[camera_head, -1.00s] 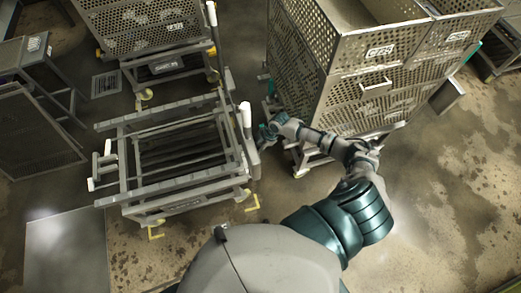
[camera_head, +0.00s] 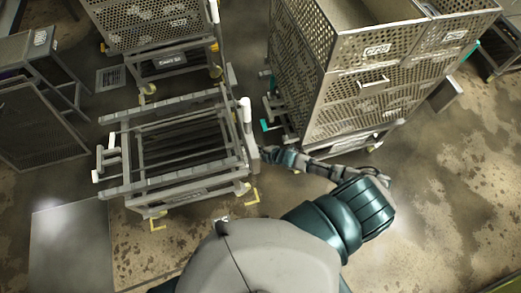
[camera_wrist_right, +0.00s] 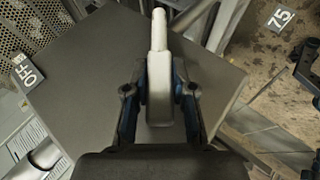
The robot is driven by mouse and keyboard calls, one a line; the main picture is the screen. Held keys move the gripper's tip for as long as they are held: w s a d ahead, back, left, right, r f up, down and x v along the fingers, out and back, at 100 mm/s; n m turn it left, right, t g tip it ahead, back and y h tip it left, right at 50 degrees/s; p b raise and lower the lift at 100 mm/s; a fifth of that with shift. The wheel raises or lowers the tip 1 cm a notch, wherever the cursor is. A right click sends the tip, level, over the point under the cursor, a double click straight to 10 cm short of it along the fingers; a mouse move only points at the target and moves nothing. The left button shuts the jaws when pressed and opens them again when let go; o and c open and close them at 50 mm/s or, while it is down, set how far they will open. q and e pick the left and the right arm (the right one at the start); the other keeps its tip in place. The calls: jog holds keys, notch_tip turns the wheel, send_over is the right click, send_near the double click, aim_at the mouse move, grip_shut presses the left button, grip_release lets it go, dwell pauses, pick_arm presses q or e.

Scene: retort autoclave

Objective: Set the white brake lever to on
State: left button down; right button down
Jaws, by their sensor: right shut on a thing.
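The white brake lever (camera_wrist_right: 159,85) stands between the two fingers of my right gripper (camera_wrist_right: 159,92) in the right wrist view. The fingers are shut on it, and its narrow tip points up the picture, past the fingers. The lever cannot be made out there behind the gripper. My left gripper is not in view.
Another perforated basket cart (camera_head: 150,30) is behind the low cart. An upright white handle (camera_head: 246,108) rises just beyond my gripper.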

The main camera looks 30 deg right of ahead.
jog(key=shift+s+a+f, duration=0.1)
jog(key=shift+s+f, duration=0.1)
jog(key=c, duration=1.2)
grip_release()
jog(key=shift+o, duration=1.2)
jog(key=shift+w, duration=0.2)
jog(key=v, duration=1.2)
